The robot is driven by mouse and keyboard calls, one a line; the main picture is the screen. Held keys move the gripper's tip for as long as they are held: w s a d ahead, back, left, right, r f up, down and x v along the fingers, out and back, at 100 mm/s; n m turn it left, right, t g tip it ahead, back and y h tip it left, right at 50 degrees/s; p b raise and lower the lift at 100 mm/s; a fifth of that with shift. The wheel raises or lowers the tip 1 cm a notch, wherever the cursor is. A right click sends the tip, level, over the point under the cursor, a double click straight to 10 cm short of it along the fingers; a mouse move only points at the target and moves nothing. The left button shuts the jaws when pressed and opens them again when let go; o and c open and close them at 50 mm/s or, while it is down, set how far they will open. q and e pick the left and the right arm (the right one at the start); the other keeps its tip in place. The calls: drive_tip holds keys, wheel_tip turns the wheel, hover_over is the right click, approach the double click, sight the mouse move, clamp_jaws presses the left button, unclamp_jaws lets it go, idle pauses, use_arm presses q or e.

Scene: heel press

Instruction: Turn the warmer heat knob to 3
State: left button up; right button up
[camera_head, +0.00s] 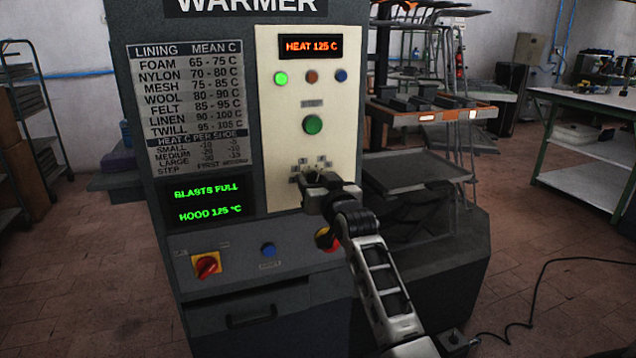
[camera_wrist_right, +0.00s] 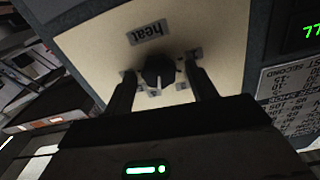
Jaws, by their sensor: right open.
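The warmer (camera_head: 220,250) is a dark grey cabinet with a cream control panel (camera_head: 285,180). The heat knob (camera_wrist_right: 158,72) is black and round with a pale pointer line; in the right wrist view it sits under the label "heat" (camera_wrist_right: 147,33). My right gripper (camera_wrist_right: 158,85) is open, with one finger on each side of the knob; I cannot tell whether they touch it. In the head view my right gripper (camera_head: 315,185) covers most of the knob, and small scale labels show just above it. The numbers are too small to read. My left gripper is not in view.
The display (camera_head: 310,46) reads HEAT 125 C, and the lower screen (camera_head: 207,203) reads HOOD 125 °C. Below are a red-yellow switch (camera_head: 206,265), a blue button (camera_head: 268,249) and a partly hidden red-yellow control (camera_head: 326,238). A green button (camera_head: 313,124) is above the gripper.

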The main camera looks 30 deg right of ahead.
drive_tip(key=shift+c, duration=0.4)
drive_tip(key=c, duration=0.9)
drive_tip(key=shift+n, duration=0.3)
drive_tip(key=shift+r+n+p, duration=0.15)
drive_tip(key=shift+n+p, duration=0.65)
drive_tip(key=shift+p, duration=0.15)
drive_tip(key=n+p, duration=0.2)
drive_tip(key=n, duration=0.2)
drive_tip(key=shift+a+n, duration=0.1)
drive_tip(key=shift+n, duration=0.2)
drive_tip(key=shift+f, duration=0.2)
drive_tip(key=o, duration=1)
